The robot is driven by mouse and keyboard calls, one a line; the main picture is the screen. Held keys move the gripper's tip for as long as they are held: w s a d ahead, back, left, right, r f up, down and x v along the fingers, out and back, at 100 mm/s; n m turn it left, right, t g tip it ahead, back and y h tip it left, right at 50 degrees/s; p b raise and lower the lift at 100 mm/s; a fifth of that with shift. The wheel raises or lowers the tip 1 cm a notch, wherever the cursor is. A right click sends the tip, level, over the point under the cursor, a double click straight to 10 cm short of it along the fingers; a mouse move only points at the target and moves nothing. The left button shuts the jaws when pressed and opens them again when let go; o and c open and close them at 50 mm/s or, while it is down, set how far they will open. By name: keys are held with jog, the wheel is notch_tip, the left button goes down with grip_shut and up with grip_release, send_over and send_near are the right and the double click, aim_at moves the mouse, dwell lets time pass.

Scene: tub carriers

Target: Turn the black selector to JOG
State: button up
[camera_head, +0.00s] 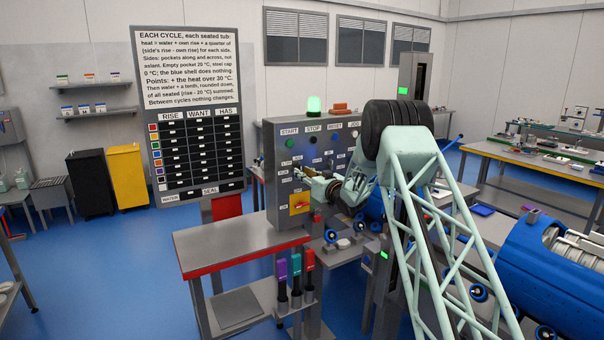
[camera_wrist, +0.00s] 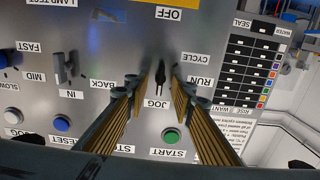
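In the wrist view, which shows the panel upside down, the small black selector (camera_wrist: 162,76) stands between labels CYCLE and RUN on the right and BACK on the left. Its narrow shape lies nearly along the picture's vertical, with its lower end toward the JOG label (camera_wrist: 157,103). Which end is its pointer is hard to tell. My gripper (camera_wrist: 160,78) is open, its two ribbed fingers on either side of the selector with visible gaps. In the head view my gripper (camera_head: 322,188) is at the grey control panel (camera_head: 281,205) and hides the selector.
A green START button (camera_wrist: 171,136) lies between my fingers, below the selector in the wrist view. A grey lever (camera_wrist: 67,68) and a blue knob (camera_wrist: 62,123) are to the left. A red-edged table (camera_head: 220,245) with several coloured handles stands below the panel.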

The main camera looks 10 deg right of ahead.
jog(key=v, duration=1)
jog(key=shift+s, duration=0.3)
jog(key=shift+r, duration=0.1)
jog(key=s+d+r+m+g+h+b, duration=0.2)
jog(key=s+r+h, duration=0.3)
jog(key=s+r, duration=0.7)
jog(key=s+r+m+g+h+b, duration=0.1)
jog(key=s+r+g+h, duration=0.2)
jog(key=s, duration=1.7)
jog(key=s+a+f+g+b, duration=0.1)
jog(key=s+a+f+g, duration=0.1)
jog(key=s, duration=1.6)
jog(key=s+a+f+g+y+b, duration=0.1)
jog(key=s+a+f+g, duration=0.1)
jog(key=s, duration=1.7)
jog(key=s+a+f+m+g+b, duration=0.1)
jog(key=s+a+f+g, duration=0.1)
jog(key=s, duration=1.6)
notch_tip(320, 180, down, 2)
jog(key=shift+s+f+g+y, duration=0.1)
jog(key=shift+s+g+y, duration=0.15)
jog(key=shift+g, duration=0.65)
jog(key=shift+w, duration=0.1)
